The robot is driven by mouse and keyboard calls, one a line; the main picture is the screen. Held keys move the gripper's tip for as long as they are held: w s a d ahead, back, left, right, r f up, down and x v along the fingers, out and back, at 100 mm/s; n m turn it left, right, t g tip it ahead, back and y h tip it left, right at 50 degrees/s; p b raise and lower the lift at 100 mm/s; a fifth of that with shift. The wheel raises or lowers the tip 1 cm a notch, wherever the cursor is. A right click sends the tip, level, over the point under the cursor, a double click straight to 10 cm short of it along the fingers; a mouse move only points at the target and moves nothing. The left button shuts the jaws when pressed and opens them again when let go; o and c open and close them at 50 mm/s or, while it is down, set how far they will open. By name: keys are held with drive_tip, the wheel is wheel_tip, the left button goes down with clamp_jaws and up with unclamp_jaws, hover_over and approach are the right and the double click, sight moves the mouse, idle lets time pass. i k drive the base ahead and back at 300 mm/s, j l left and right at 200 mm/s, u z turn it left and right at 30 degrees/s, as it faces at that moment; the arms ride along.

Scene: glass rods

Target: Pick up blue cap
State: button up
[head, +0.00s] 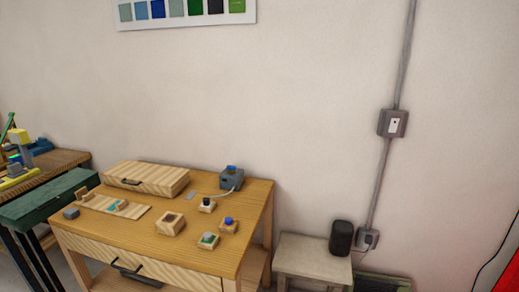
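Two small blue pieces show on the wooden table (190,243). One blue piece (228,220) sits on a small wooden block (228,228) near the table's right side. The other blue piece (231,169) is on top of a grey box (231,181) at the back right of the table. Both are too small to tell for sure which is the blue cap. My gripper is not in view.
A wooden case (146,178) lies at the table's back left. Blocks with a black knob (206,201) and a green top (208,239) stand near the blue piece.

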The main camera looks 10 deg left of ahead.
sight(228, 219)
drive_tip(key=j+z, duration=0.15)
drive_tip(key=j, duration=0.2)
drive_tip(key=i+j+z, duration=0.2)
drive_tip(key=j, duration=0.2)
drive_tip(key=i+j, duration=0.15)
drive_tip(key=j, duration=0.45)
drive_tip(key=i+j, duration=0.2)
drive_tip(key=j, duration=0.4)
drive_tip(key=i+j, duration=0.15)
drive_tip(key=j, duration=0.4)
drive_tip(key=i+j, duration=0.2)
drive_tip(key=j, duration=0.4)
drive_tip(key=i+j, duration=0.15)
drive_tip(key=j, duration=0.45)
drive_tip(key=i+j, duration=0.2)
drive_tip(key=j, duration=0.4)
drive_tip(key=i+j+z, duration=0.1)
drive_tip(key=j, duration=0.5)
drive_tip(key=i+j, duration=0.25)
drive_tip(key=j, duration=0.35)
